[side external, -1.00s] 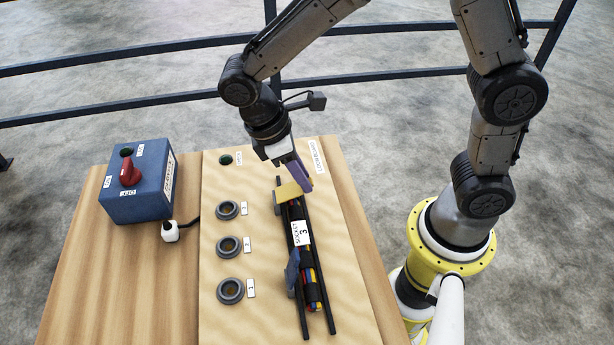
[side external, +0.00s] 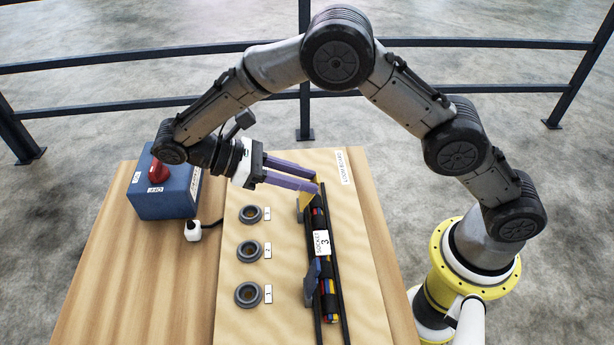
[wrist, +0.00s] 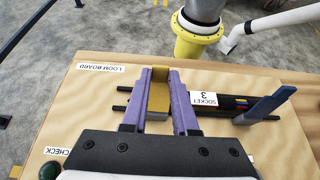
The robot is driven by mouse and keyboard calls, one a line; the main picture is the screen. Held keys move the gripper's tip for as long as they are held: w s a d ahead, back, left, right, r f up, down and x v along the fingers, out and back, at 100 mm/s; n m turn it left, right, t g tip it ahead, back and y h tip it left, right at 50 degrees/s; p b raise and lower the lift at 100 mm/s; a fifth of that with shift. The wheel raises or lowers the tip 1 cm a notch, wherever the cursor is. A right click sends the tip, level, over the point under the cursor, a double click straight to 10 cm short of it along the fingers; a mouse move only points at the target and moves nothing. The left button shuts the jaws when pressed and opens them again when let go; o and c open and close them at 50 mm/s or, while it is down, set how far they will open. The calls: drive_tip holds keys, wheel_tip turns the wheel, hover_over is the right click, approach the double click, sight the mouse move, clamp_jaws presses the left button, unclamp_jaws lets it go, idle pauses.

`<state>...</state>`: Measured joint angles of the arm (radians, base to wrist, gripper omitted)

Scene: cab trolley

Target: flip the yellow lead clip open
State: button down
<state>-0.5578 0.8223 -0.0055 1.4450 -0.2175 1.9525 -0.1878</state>
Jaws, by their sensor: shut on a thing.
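The yellow lead clip (side external: 307,197) is at the far end of the black rails, its flap raised up from the lead. My gripper (side external: 317,182) comes in from the left, nearly level, with its purple fingers shut on this flap. In the wrist view, the yellow flap (wrist: 158,97) lies between the two fingers. The lead's bundle of coloured wires (side external: 329,299) lies between the rails under a white "SOCKET 3" label (side external: 322,243). The clip's hinge is partly hidden by the fingers.
A blue clip (side external: 311,278) stands raised near the rails' front end. Three round sockets (side external: 248,250) are left of the rails on the loom board. A blue box (side external: 170,200) with a red knob (side external: 158,171) sits close under my wrist. A white plug (side external: 193,231) lies beside it.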

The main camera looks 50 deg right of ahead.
drive_tip(key=shift+w+a+f, duration=0.1)
drive_tip(key=shift+w+a, duration=0.05)
idle(0.3)
drive_tip(key=c, duration=0.7)
unclamp_jaws()
